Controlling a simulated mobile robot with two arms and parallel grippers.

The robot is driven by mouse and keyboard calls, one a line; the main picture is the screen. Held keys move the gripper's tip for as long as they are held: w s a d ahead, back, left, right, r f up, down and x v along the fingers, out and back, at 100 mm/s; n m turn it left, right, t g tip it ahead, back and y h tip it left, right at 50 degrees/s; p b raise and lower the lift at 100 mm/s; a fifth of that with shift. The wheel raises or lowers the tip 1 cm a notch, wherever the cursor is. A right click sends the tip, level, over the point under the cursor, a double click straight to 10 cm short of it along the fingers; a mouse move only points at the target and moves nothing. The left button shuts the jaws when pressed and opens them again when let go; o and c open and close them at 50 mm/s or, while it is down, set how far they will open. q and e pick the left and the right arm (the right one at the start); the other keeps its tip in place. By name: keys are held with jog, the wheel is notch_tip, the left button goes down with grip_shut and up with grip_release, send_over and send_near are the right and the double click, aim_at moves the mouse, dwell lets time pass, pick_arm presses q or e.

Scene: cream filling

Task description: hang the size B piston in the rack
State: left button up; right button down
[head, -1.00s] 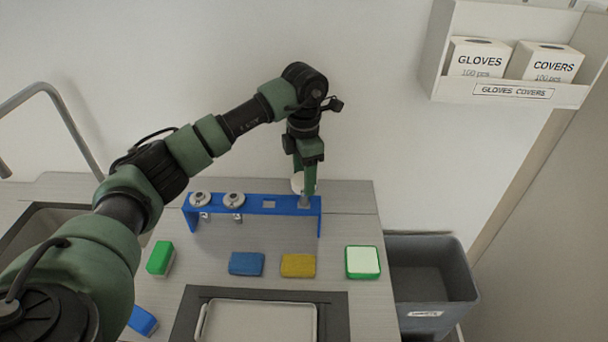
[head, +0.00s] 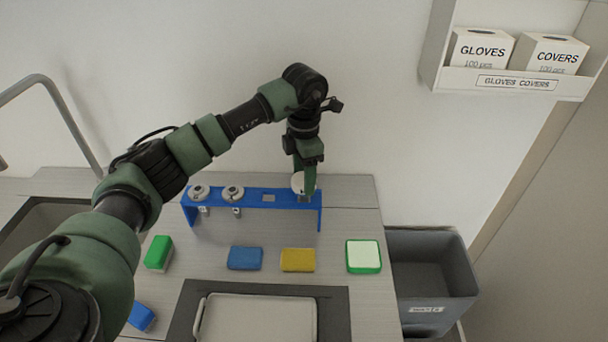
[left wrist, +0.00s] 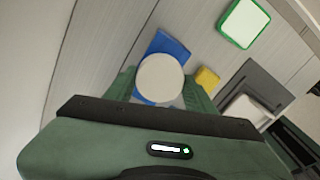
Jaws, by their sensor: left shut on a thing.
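The blue rack (head: 287,201) stands on the grey counter near the wall. Two grey pistons (head: 199,192) (head: 233,193) hang in its left part, and an empty slot shows right of them. My left gripper (head: 305,187) points down at the rack's right end, shut on a piston with a pale round top (head: 297,182). In the left wrist view the piston's round top (left wrist: 160,78) sits between the fingers, above the blue rack (left wrist: 172,45). Its lower end is mostly hidden, so I cannot tell whether it is seated. Size marks are unreadable. My right gripper is not in view.
A blue sponge (head: 245,258), a yellow sponge (head: 298,260) and a green-rimmed pad (head: 363,256) lie in front of the rack. A green sponge (head: 158,253) lies left. A pale tray (head: 262,318) is at the front. A grey bin (head: 425,275) stands right.

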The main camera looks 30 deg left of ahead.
pick_arm(q)
jog(key=shift+f, duration=0.1)
jog(key=shift+f+b, duration=0.6)
jog(key=shift+f, duration=0.15)
dwell(0.3)
jog(key=shift+f+b, duration=0.5)
jog(key=shift+f, duration=0.15)
jog(key=shift+f, duration=0.15)
dwell(0.5)
jog(key=o, duration=1.7)
